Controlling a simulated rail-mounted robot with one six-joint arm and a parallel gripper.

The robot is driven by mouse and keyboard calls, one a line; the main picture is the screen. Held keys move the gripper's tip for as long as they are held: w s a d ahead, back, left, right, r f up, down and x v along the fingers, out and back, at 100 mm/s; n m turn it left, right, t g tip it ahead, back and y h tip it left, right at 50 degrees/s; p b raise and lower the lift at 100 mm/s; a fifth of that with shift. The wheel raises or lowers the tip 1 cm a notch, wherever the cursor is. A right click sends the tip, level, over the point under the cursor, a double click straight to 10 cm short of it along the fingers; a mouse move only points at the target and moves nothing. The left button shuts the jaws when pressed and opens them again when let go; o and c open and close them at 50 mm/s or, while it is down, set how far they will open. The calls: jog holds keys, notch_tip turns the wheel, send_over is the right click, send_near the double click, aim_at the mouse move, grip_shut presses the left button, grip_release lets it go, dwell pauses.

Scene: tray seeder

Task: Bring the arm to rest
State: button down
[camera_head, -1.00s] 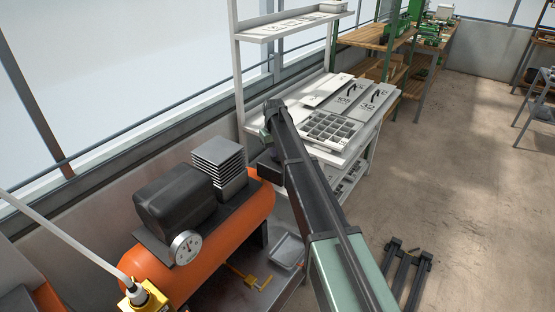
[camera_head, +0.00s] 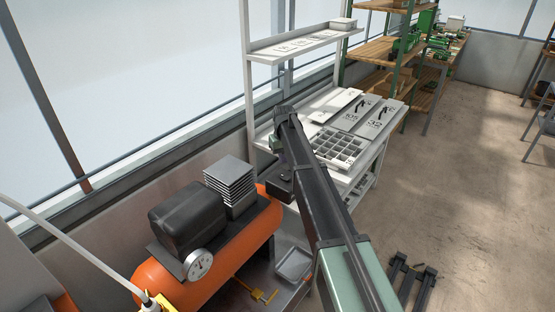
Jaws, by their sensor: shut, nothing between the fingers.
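My arm (camera_head: 322,190) reaches from the bottom right up toward the shelf rack, its dark forearm running past the orange compressor. Its far end (camera_head: 284,116) bends down near the rack's left side. A dark block (camera_head: 280,183) shows below that bend, beside the compressor; I cannot tell whether it is part of my wrist. No gripper fingers can be made out.
A white rack (camera_head: 384,146) holds a seed tray (camera_head: 340,147) and marked plates. Open floor (camera_head: 470,180) lies right.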

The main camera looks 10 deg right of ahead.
jog(key=s+m, duration=0.2)
jog(key=s, duration=3.7)
jog(key=shift+s, duration=0.15)
